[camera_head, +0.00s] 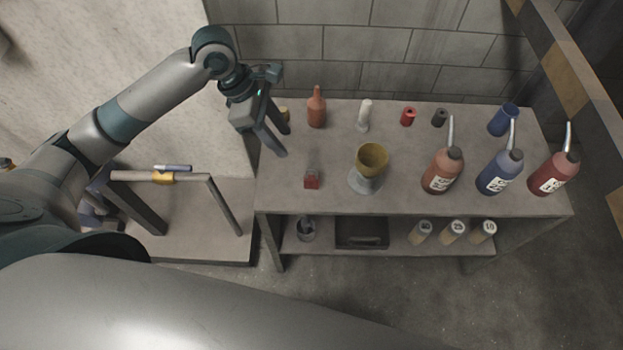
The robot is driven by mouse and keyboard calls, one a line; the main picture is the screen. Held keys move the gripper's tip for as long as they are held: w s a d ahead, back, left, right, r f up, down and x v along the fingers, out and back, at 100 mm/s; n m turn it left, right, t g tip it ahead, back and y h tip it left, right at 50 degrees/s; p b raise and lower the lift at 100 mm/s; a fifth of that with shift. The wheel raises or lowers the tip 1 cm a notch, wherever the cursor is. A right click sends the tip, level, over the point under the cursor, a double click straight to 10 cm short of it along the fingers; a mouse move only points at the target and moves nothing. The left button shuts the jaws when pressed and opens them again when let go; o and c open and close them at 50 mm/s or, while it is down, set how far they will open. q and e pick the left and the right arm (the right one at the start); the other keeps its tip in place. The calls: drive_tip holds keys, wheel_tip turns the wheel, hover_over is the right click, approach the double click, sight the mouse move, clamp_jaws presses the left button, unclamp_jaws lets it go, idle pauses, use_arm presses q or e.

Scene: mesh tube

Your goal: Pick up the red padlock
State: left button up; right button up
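The red padlock (312,182) stands on the near left part of the grey table top (400,203), its grey shackle pointing away from me. My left gripper (284,143) hangs over the table's left end, up and to the left of the padlock and apart from it. Its two dark fingers are spread with nothing seen between them, so it is open. My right gripper does not show.
A brown bottle (316,108) and a white bottle (364,116) stand behind the padlock. A yellow cup on a grey base (371,160) stands right of it. Several oil bottles (442,172) fill the table's right side. A lower shelf (400,243) holds small items.

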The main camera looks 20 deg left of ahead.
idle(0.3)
use_arm(q)
drive_tip(key=p, duration=0.1)
approach(312, 178)
drive_tip(key=x, duration=0.5)
drive_tip(key=shift+w+a+f, duration=0.1)
drive_tip(key=shift+w+a, duration=0.3)
drive_tip(key=shift+s+d+f+p, duration=0.1)
drive_tip(key=shift+d+f+p, duration=0.25)
drive_tip(key=shift+f+p, duration=0.1)
drive_tip(key=x, duration=0.3)
drive_tip(key=shift+s+d+p, duration=0.1)
drive_tip(key=shift+p, duration=0.3)
drive_tip(key=shift+d+f, duration=0.2)
drive_tip(key=shift+f, duration=0.25)
